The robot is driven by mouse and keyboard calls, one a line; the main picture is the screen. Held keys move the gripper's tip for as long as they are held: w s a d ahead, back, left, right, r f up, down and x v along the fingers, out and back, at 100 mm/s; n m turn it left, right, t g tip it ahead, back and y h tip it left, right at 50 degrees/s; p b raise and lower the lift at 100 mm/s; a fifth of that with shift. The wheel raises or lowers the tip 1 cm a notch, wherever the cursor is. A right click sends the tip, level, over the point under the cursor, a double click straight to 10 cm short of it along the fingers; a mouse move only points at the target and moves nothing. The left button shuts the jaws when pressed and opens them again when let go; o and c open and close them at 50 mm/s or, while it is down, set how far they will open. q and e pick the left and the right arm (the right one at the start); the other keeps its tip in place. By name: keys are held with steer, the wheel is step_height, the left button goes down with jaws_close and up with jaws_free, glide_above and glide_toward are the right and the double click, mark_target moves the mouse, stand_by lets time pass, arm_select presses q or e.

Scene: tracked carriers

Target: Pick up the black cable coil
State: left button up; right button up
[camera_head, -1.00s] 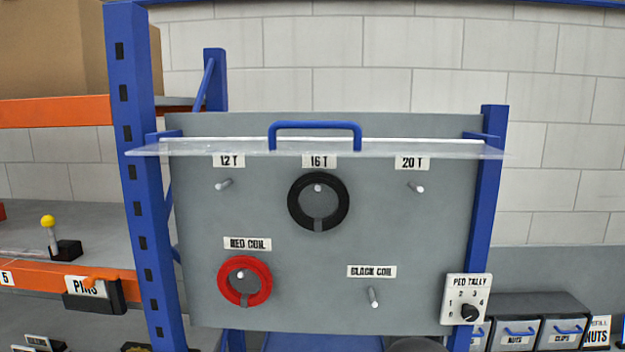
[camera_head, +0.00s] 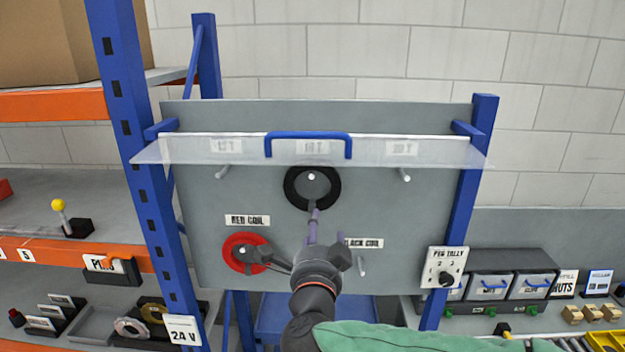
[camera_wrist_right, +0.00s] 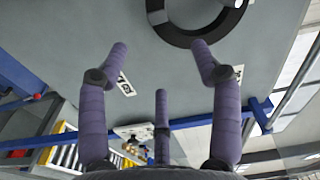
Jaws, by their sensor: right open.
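The black cable coil (camera_head: 333,189) hangs on the upper middle peg of the grey board, below the clear flap. In the right wrist view the black coil (camera_wrist_right: 180,36) is at the top, cut off by the frame edge, just beyond the fingertips. My right gripper (camera_head: 312,232) is open in front of the board, with a purple finger reaching up to the coil's lower edge in the picture. In the wrist view the right gripper (camera_wrist_right: 159,62) shows its spread fingers with nothing between them. I cannot tell whether a finger touches the coil. My left gripper is not seen.
A clear flap (camera_head: 205,152) with a blue handle (camera_head: 308,136) juts out above the coil. A red coil (camera_head: 228,250) hangs lower left, partly behind my gripper. Bare pegs (camera_head: 404,174) and (camera_head: 362,266) are empty. A blue post (camera_head: 135,160) stands left; a tally box (camera_head: 444,268) right.

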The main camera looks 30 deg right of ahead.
mark_target(319, 207)
steer(key=shift+w+a+p+x, duration=0.15)
steer(key=shift+p+x, duration=0.1)
steer(key=shift+x, duration=1.45)
steer(key=shift+a+p+x, duration=0.1)
steer(key=shift+p+x, duration=0.15)
steer(key=shift+x, duration=1.5)
steer(key=shift+w+a+p+x, duration=0.15)
steer(key=shift+p+x, duration=0.1)
steer(key=shift+x, duration=1.45)
steer(key=shift+s, duration=0.15)
